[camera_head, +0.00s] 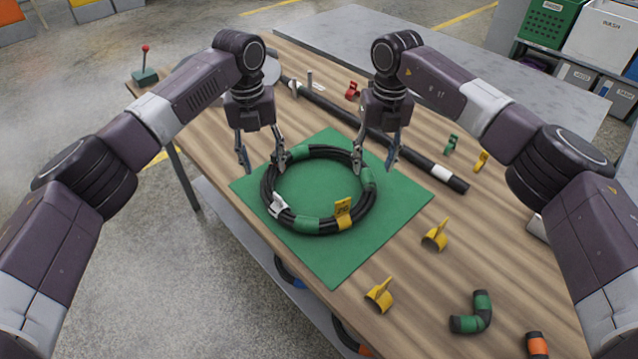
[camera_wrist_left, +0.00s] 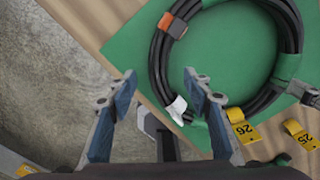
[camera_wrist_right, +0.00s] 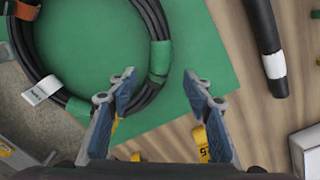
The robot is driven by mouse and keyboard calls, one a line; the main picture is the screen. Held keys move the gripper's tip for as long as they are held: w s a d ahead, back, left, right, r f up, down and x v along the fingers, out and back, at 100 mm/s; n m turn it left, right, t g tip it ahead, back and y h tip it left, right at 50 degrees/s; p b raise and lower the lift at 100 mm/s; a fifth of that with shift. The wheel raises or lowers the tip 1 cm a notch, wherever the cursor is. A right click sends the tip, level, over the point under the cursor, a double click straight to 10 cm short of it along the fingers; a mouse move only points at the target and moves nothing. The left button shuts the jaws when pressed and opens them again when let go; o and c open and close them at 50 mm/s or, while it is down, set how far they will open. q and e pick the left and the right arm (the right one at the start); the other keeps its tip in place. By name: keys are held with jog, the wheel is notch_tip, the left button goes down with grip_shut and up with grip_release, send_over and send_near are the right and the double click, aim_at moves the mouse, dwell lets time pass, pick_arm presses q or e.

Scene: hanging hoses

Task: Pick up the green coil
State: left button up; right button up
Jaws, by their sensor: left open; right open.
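The coil (camera_head: 305,225) is a black hose loop with green bands, a white label and a yellow tag reading 26. It lies flat on a green mat (camera_head: 335,262) on the wooden table. My left gripper (camera_head: 261,168) is open and empty at the coil's upper-left rim. One finger overlaps the rim in the head view. In the left wrist view, the coil (camera_wrist_left: 160,62) lies beyond the fingers, to the right. My right gripper (camera_head: 375,168) is open and empty at the upper-right rim. In the right wrist view, a green band (camera_wrist_right: 160,62) shows beyond the gap between the fingers.
A long black pipe (camera_head: 418,155) with white bands lies behind the mat. Yellow clips (camera_head: 380,295), a black and green elbow (camera_head: 472,312) and an orange-banded piece (camera_head: 537,345) lie at the front right. A red-knobbed device (camera_head: 145,68) is at the far left corner.

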aim_at(267, 179)
pick_arm(q)
notch_tip(267, 179, down, 6)
jog(key=shift+d+f, duration=0.1)
jog(key=shift+f, duration=0.05)
pick_arm(e)
jog(key=f, duration=0.6)
jog(key=shift+a+f, duration=0.15)
jog(key=shift+a, duration=0.05)
pick_arm(q)
jog(key=shift+c, duration=0.6)
pick_arm(e)
jog(key=shift+c, duration=0.6)
pick_arm(q)
grip_shut()
pick_arm(e)
grip_shut()
